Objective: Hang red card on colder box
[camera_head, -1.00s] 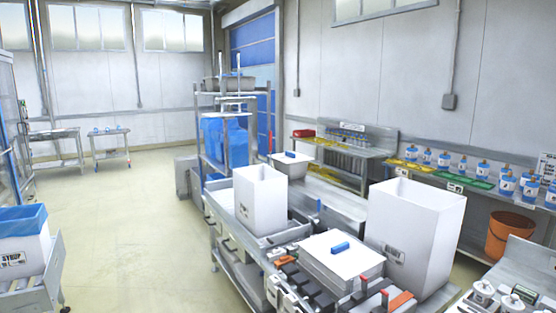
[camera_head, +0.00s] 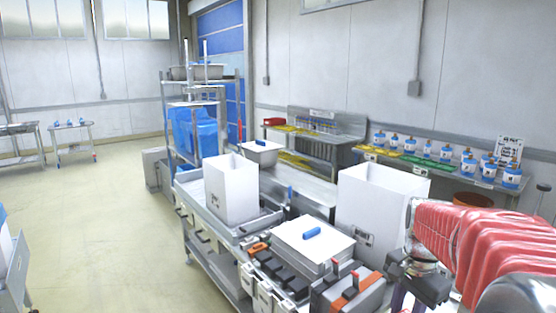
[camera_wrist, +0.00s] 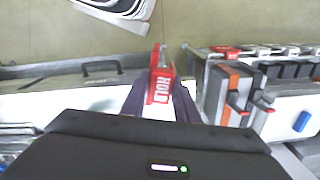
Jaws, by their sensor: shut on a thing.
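My gripper (camera_wrist: 160,95) is shut on the red card (camera_wrist: 158,86), which has white letters reading HOLD and stands between the dark fingers in the wrist view. In the head view my gripper (camera_head: 425,285) is at the lower right, and the card cannot be made out there. A tall open white box (camera_head: 375,212) stands on the bench just behind and left of it. A smaller open white box (camera_head: 230,188) stands in a grey tray farther left. Small labels on their fronts are too small to read, so I cannot tell which box is colder.
A white slab with a blue handle (camera_head: 310,246) lies between the boxes. Dark tool cases with orange parts (camera_head: 350,292) sit at the front of the bench. A shelf rack (camera_head: 200,125) stands behind.

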